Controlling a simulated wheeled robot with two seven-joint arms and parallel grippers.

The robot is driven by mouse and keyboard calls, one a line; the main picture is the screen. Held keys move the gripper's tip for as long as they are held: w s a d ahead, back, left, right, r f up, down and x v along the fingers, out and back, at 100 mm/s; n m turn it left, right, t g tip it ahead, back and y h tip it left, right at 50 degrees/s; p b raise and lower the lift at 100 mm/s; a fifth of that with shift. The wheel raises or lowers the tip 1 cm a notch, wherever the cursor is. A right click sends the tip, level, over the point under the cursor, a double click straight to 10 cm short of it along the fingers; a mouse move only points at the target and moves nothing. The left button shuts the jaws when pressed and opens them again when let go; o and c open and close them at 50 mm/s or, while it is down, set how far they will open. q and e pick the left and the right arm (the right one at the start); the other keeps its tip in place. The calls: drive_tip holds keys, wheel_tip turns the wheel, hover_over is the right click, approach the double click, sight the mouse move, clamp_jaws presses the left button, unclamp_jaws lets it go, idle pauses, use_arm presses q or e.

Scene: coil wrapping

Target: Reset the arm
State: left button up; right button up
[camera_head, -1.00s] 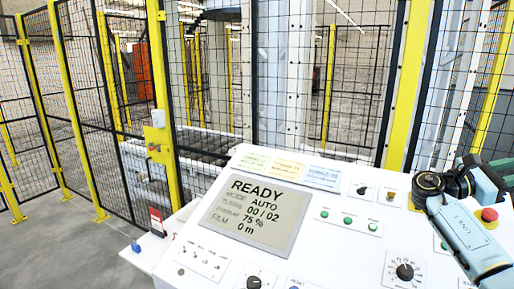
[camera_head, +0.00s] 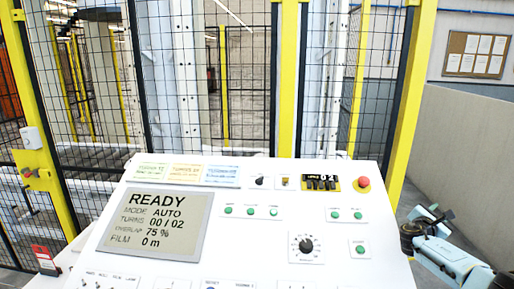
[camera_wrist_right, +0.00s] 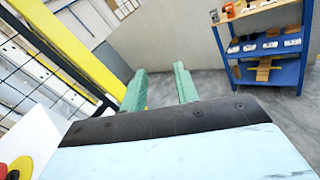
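My right arm comes in at the lower right of the head view, beside the right edge of the white control panel (camera_head: 270,235). My right gripper (camera_head: 440,212) shows small there, clear of the panel. In the right wrist view its two green fingers (camera_wrist_right: 159,82) stand apart with nothing between them, so it is open and empty. My left arm and gripper are not in view. The panel's screen (camera_head: 155,228) reads READY, mode AUTO, turns 00 / 02, overlap 75 %, film 0 m.
A red emergency button (camera_head: 363,184) sits at the panel's upper right. A yellow-post mesh fence (camera_head: 290,80) stands behind the panel. A beige partition (camera_head: 470,165) stands to the right. A blue shelf (camera_wrist_right: 270,85) with parts shows in the right wrist view. Floor between looks clear.

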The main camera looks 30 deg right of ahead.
drive_tip(key=s+d+f+m+y, duration=0.1)
drive_tip(key=s+f+m+y, duration=0.1)
drive_tip(key=s+f, duration=0.5)
drive_tip(key=s+f+m+y, duration=0.1)
drive_tip(key=s+f+y, duration=0.25)
drive_tip(key=f, duration=0.65)
drive_tip(key=s+a+f+m+y, duration=0.15)
drive_tip(key=s+f+m, duration=0.3)
drive_tip(key=s, duration=0.45)
drive_tip(key=s+a+f+m+y, duration=0.1)
drive_tip(key=s+f+m+y, duration=0.15)
drive_tip(key=s+f, duration=0.45)
drive_tip(key=s+a+f+m+g+y, duration=0.1)
drive_tip(key=s+a+f+y, duration=0.15)
drive_tip(key=a+f, duration=0.75)
drive_tip(key=s+a+f+m+y, duration=0.1)
drive_tip(key=s+a+f, duration=0.45)
drive_tip(key=a, duration=0.85)
drive_tip(key=a+f+m+y, duration=0.1)
drive_tip(key=a+f+y, duration=0.3)
drive_tip(key=a, duration=1.2)
drive_tip(key=a+f+y, duration=0.1)
drive_tip(key=a+f, duration=0.4)
drive_tip(key=a, duration=1.2)
wheel_tip(320, 180, down, 16)
drive_tip(key=d+b, duration=0.1)
drive_tip(key=b, duration=1.5)
drive_tip(key=shift+s+g, duration=0.25)
drive_tip(key=shift+g, duration=0.05)
